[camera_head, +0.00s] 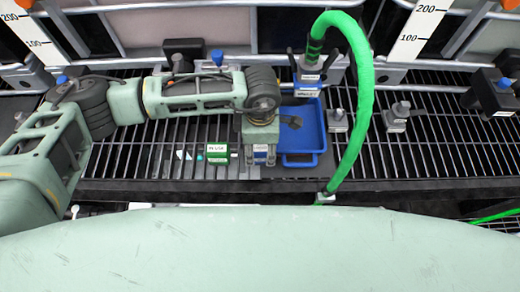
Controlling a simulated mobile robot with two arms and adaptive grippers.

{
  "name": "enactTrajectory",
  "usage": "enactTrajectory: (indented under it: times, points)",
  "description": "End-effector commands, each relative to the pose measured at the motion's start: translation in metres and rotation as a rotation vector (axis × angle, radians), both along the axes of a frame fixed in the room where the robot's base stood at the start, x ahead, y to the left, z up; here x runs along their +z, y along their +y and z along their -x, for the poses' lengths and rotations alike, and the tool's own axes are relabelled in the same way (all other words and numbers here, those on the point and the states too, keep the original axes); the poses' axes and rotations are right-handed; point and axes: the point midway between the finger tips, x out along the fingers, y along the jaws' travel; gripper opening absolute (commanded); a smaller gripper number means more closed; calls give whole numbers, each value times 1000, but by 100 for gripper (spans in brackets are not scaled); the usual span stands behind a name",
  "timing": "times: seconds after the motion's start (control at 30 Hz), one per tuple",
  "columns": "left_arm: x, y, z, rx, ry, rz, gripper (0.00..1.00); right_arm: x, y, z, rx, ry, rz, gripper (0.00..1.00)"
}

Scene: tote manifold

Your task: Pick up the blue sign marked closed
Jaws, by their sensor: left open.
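A green sign (217,153) with a white label stands on the grating to the left. My right gripper is not in view.
A blue tray (306,160) lies just right of the gripper. A green hose (362,95) arches over the grating beyond it. Metal fittings (397,112) stand further right. Large caged tanks with white level scales (418,28) line the back. The grating is clear at the right front.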

Motion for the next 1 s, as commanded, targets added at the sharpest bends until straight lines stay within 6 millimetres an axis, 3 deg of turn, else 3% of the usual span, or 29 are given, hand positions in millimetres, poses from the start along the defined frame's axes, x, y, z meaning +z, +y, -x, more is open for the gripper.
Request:
enactTrajectory:
  times: [0.07, 0.2, 0.5, 1.0]
  points:
    - [-10, 2, 3, 2, 6, -2, 56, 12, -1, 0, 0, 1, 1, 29]
    - [-30, 1, 2, 0, 4, 1, 56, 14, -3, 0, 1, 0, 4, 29]
    - [-36, 1, 2, -1, 2, 2, 56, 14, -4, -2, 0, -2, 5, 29]
    - [-36, 1, 2, 0, 2, 3, 13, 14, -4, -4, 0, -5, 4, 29]
